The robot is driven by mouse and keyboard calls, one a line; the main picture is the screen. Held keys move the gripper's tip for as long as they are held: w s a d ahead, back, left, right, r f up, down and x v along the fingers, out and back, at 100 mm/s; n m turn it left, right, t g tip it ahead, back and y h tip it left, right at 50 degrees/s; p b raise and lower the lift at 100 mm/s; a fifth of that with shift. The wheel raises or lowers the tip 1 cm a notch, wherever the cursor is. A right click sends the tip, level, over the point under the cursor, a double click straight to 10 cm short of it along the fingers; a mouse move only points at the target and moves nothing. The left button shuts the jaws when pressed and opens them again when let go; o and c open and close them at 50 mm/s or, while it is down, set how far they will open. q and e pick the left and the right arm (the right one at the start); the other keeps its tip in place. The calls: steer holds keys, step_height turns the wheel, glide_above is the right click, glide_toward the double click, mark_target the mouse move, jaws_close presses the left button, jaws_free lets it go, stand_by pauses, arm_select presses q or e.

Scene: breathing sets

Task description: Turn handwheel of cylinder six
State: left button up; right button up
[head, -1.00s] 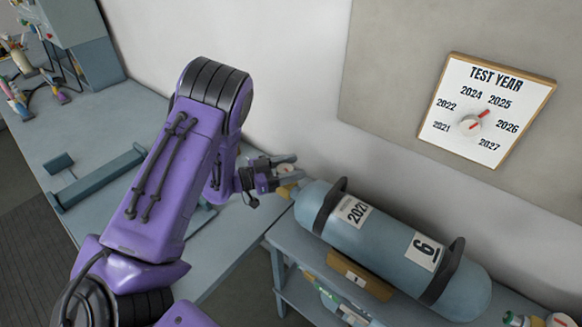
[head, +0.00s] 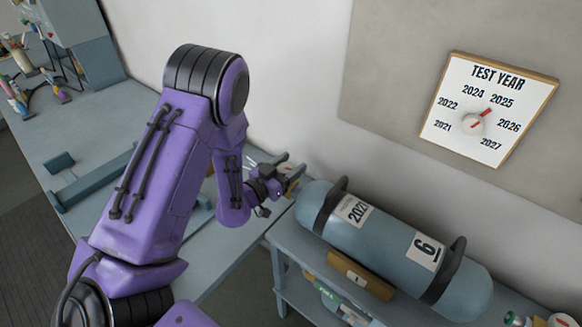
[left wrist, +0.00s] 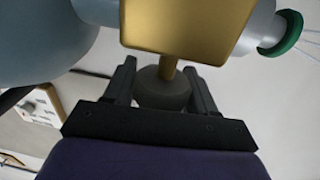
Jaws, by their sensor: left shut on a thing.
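The grey-blue cylinder (head: 385,242) marked 6 lies on its side on a shelf stand, with a 2021-like year label and two dark bands. My left gripper (head: 289,170) is at the cylinder's left end, by its valve. In the left wrist view the gripper (left wrist: 163,85) has a finger on each side of the round grey-brown handwheel (left wrist: 160,90) and is shut on it. A short brass stem joins the handwheel to the brass valve body (left wrist: 190,28). The cylinder's rounded end (left wrist: 40,40) also shows there. In the head view the gripper mostly hides the handwheel. My right gripper is not in view.
A TEST YEAR board (head: 488,110) with a red-pointer dial hangs on the wall behind. A blue-grey workbench (head: 100,130) extends left, holding a metal bracket (head: 95,180). A green ring (left wrist: 282,35) sits at the valve's side outlet. Another cylinder lies on the lower shelf.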

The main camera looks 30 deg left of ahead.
arm_select(q)
steer(key=n+y, duration=0.2)
steer(key=y, duration=0.1)
steer(key=n+y+b, duration=0.1)
steer(key=n+y, duration=0.1)
steer(key=y, duration=0.1)
steer(key=shift+a+y, duration=0.2)
steer(key=shift+y, duration=0.1)
steer(key=shift+a+n+g+y, duration=0.15)
steer(key=shift+n+g+y, duration=0.25)
steer(key=shift+n+y, duration=0.5)
steer(key=shift+a+n+g+y, duration=0.1)
steer(key=shift+n+g+y, duration=0.4)
steer(key=shift+y, duration=0.6)
steer(key=o, duration=1)
steer(key=shift+c, duration=0.2)
steer(key=v, duration=1)
steer(key=shift+s+b, duration=0.25)
steer(key=shift+b, duration=0.2)
